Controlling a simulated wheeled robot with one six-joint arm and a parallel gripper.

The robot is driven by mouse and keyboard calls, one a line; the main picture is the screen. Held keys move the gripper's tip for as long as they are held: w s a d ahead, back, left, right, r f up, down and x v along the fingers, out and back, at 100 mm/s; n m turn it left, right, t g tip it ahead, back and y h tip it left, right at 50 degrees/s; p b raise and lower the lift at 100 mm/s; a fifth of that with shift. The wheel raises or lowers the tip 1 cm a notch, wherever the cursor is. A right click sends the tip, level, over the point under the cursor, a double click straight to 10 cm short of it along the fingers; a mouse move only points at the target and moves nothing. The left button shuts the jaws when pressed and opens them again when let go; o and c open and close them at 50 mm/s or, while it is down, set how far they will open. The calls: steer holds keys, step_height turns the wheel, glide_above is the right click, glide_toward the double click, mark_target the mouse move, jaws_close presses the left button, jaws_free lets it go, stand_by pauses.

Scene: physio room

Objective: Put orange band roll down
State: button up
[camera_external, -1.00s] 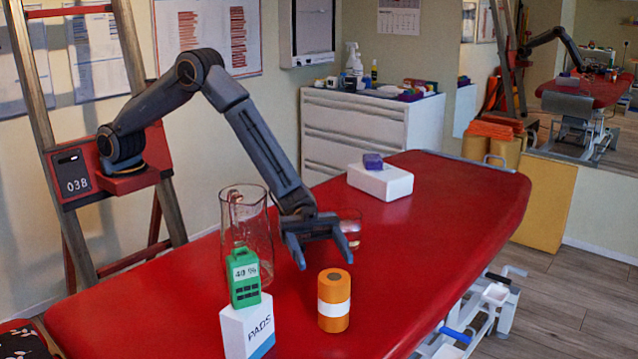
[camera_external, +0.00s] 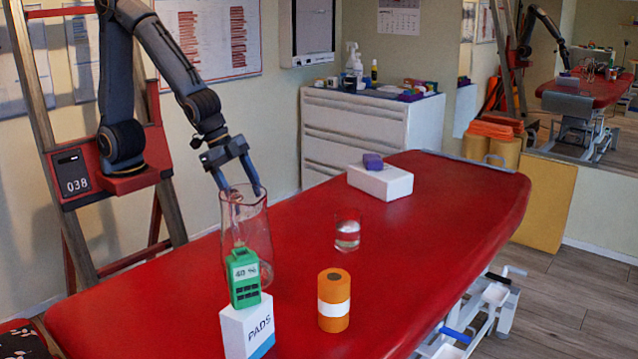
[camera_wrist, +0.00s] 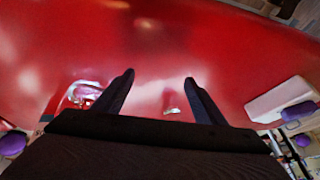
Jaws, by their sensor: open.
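The orange band roll (camera_external: 334,291) stands upright on the red treatment table (camera_external: 420,215), with a white label band around its middle. It stands free, just right of the white pads box (camera_external: 247,330). My gripper (camera_external: 240,190) is open and raised, pointing down by the rim of the clear glass pitcher (camera_external: 262,235), well behind and left of the roll. In the wrist view my gripper (camera_wrist: 158,77) has spread fingers with only red table surface between the tips. The roll is not seen there.
A green device (camera_external: 245,278) sits on the pads box. A glass with clear contents (camera_external: 347,236) stands behind the roll. A white box (camera_external: 381,184) with a purple item (camera_external: 372,161) on top is farther back. The table right of the roll is clear.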

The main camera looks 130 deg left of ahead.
steer(key=s+d+g, duration=0.2)
steer(key=s, duration=0.7)
steer(key=s+d+f+g+h, duration=0.1)
steer(key=s+d+g, duration=0.1)
steer(key=s, duration=0.8)
steer(key=shift+s+d+n+g, duration=0.25)
steer(key=shift+d+n+g, duration=0.15)
steer(key=shift+d, duration=0.15)
steer(key=d+r+m+h+p, duration=0.1)
steer(key=d+r+p, duration=0.4)
steer(key=p, duration=0.7)
steer(key=shift+s+d+r+p, duration=0.15)
steer(key=shift+s+r+p, duration=0.2)
steer(key=shift+r, duration=0.4)
